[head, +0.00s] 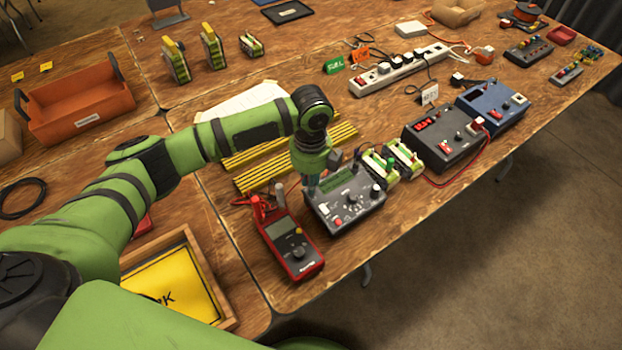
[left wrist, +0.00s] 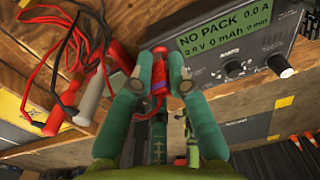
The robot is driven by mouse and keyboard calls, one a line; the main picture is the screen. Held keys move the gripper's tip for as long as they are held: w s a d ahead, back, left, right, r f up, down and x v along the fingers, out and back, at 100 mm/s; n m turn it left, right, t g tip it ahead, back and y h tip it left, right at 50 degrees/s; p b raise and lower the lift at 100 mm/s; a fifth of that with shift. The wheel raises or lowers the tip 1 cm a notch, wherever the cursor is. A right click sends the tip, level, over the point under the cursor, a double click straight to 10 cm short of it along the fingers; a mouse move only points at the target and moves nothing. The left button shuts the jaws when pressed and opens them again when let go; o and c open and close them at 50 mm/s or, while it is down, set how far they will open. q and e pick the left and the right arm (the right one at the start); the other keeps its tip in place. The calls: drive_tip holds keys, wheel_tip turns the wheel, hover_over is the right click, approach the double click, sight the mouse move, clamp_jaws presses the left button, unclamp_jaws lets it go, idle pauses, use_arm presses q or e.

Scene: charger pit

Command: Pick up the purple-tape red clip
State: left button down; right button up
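The purple-tape red clip (left wrist: 158,72) shows in the left wrist view, red with a purple band around it. It is between the two green fingers of my left gripper (left wrist: 161,80), which appear closed against its sides. In the head view my left gripper (head: 311,184) points down at the left edge of the grey charger (head: 346,203); the clip is hidden there. A red clip (left wrist: 57,119) and a grey clip (left wrist: 91,97) lie to the left in the left wrist view. My right gripper is not in view.
A red multimeter (head: 291,249) lies left of the charger. Green-and-white packs (head: 403,157) stand to its right. Yellow-black strips (head: 262,177) lie behind. A wooden tray with a yellow sheet (head: 180,283) sits at front left. Red and black leads (left wrist: 70,38) run near the gripper.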

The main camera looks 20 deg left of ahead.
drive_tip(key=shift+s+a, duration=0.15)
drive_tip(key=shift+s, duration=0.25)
use_arm(q)
drive_tip(key=shift+r, duration=0.15)
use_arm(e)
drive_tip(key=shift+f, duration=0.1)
use_arm(q)
drive_tip(key=shift+r, duration=0.25)
drive_tip(key=r, duration=0.2)
drive_tip(key=r+b, duration=0.1)
drive_tip(key=shift+d+r, duration=0.25)
drive_tip(key=shift+r, duration=0.05)
drive_tip(key=s+d+r, duration=0.2)
drive_tip(key=d+r, duration=0.1)
drive_tip(key=d, duration=0.2)
drive_tip(key=s+d+r+b, duration=0.1)
drive_tip(key=s+d+r, duration=0.1)
drive_tip(key=d, duration=0.3)
drive_tip(key=shift+s+d+r, duration=0.15)
drive_tip(key=shift+s+r, duration=0.2)
drive_tip(key=shift+r, duration=0.5)
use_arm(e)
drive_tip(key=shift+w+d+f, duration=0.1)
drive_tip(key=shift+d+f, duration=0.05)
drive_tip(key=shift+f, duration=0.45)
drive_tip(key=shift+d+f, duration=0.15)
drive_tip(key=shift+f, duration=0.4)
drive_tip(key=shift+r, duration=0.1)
